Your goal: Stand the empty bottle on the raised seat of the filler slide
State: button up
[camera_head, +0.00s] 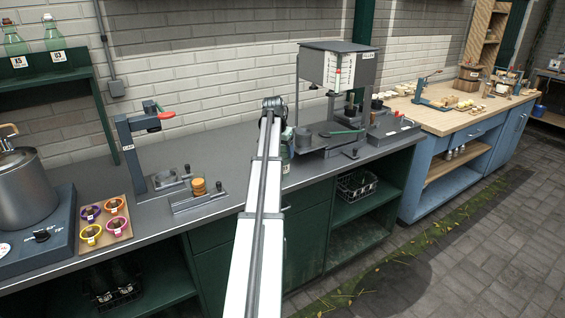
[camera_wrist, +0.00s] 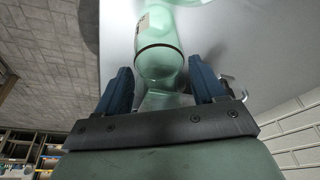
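The pale green glass bottle (camera_wrist: 160,58) shows in the wrist view with its neck toward my palm and a dark ring round its body. My gripper (camera_wrist: 161,75) has its two blue fingers on either side of the bottle's neck, with gaps visible; it looks open. In the head view my gripper is at the end of my arm, mostly hidden, over the counter beside the filler; only a sliver of the bottle (camera_head: 286,152) shows there.
A red-handled capper (camera_head: 138,145), a small jig with an orange piece (camera_head: 199,187), a tray of coloured cups (camera_head: 104,222) and a steel pot (camera_head: 25,190) stand on the left of the counter. Bottles (camera_head: 15,40) stand on a shelf.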

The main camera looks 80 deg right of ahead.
jog(key=c, duration=0.6)
jog(key=shift+r, duration=0.1)
jog(key=shift+r, duration=0.1)
jog(key=shift+r, duration=1.35)
jog(key=s+d+r+m, duration=0.1)
jog(key=d+r, duration=0.4)
jog(key=s+d+r+m+g, duration=0.1)
jog(key=s+d+r+m, duration=0.1)
jog(key=d+r, duration=0.3)
jog(key=s+d+r+m, duration=0.2)
jog(key=d+r, duration=0.3)
jog(key=d, duration=0.1)
jog(key=shift+s+d+r+y, duration=0.1)
jog(key=shift+s+r+y, duration=0.05)
jog(key=shift+s+y, duration=0.15)
